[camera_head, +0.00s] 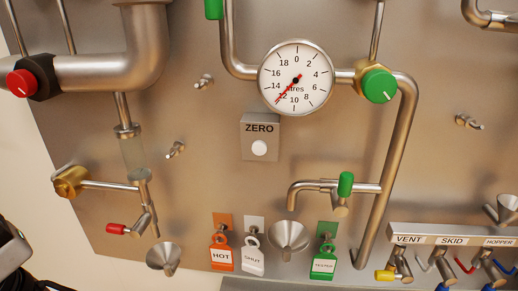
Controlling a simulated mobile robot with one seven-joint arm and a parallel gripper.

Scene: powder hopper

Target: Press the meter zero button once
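The round litre meter (296,62) is on the metal panel, upper middle. Its red needle points to lower left, near 12. Below it is a grey box (260,146) labelled ZERO. The round white zero button (259,148) is on the front of this box, and nothing covers it. I cannot tell from this view whether the button is pressed in. My gripper's fingers do not show. A grey and black part at the lower left edge looks like a piece of my arm, well apart from the button.
A green-knobbed valve (380,85) is right of the meter, a red-knobbed valve (21,83) far left. Below the box are a green-handled tap (345,184), a funnel (289,236) and hanging tags, including HOT (222,256). Small pegs stick out left of the box. Immediately before the button is clear.

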